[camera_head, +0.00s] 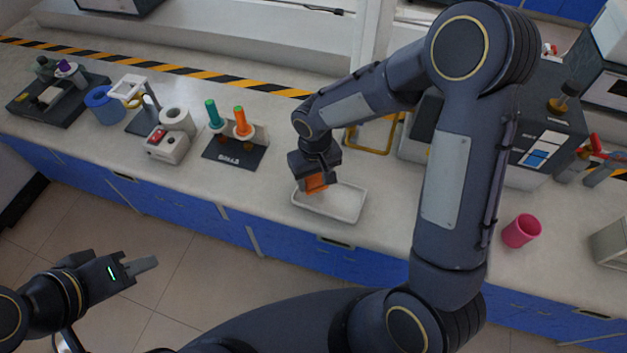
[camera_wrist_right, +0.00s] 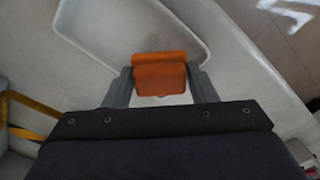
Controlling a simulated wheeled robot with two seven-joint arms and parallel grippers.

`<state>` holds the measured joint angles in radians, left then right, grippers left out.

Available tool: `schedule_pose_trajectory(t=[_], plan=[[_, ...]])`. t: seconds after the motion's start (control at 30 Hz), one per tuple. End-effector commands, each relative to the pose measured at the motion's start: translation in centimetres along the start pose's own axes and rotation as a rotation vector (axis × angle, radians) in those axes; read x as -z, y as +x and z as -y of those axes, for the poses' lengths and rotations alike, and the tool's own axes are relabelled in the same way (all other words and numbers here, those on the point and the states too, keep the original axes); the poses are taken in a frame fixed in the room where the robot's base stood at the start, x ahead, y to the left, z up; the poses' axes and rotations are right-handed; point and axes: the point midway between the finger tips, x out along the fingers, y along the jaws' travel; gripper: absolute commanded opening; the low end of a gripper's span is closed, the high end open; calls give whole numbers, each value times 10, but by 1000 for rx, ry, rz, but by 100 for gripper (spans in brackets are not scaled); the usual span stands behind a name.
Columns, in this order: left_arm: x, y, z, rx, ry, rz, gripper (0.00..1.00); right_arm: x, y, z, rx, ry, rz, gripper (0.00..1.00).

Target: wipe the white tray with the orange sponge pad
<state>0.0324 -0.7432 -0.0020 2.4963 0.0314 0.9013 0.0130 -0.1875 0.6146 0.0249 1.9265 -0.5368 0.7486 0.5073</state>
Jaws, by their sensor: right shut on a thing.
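The white tray (camera_head: 343,204) lies on the counter near its front edge, and its rim and floor also show in the right wrist view (camera_wrist_right: 193,30). The orange sponge pad (camera_head: 316,183) is between the fingers of my right gripper (camera_head: 314,178), which is shut on it. In the right wrist view the pad (camera_wrist_right: 160,72) sits between both fingertips, over the tray's inside. I cannot tell whether the pad touches the tray floor. My left gripper (camera_head: 142,266) is off to the left, over the floor in front of the counter. Its fingers show edge-on, so its opening is unclear.
A yellow frame (camera_head: 372,139) stands behind the tray. A black stand with green and orange-handled tools (camera_head: 235,150) is to its left. A pink cup (camera_head: 521,231) stands to the right.

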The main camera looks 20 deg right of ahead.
Motion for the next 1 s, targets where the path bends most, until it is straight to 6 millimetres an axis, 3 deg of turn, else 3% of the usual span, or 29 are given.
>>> schedule_pose_trajectory(t=[0.5, 1.0], plan=[[14, -28, -13, 0, 0, 0, 34, 4, -47, -5, 0, 1, 0, 30], [14, -28, -13, 0, 0, 1, 34, 4, -47, -5, 0, 1, 1, 30]])
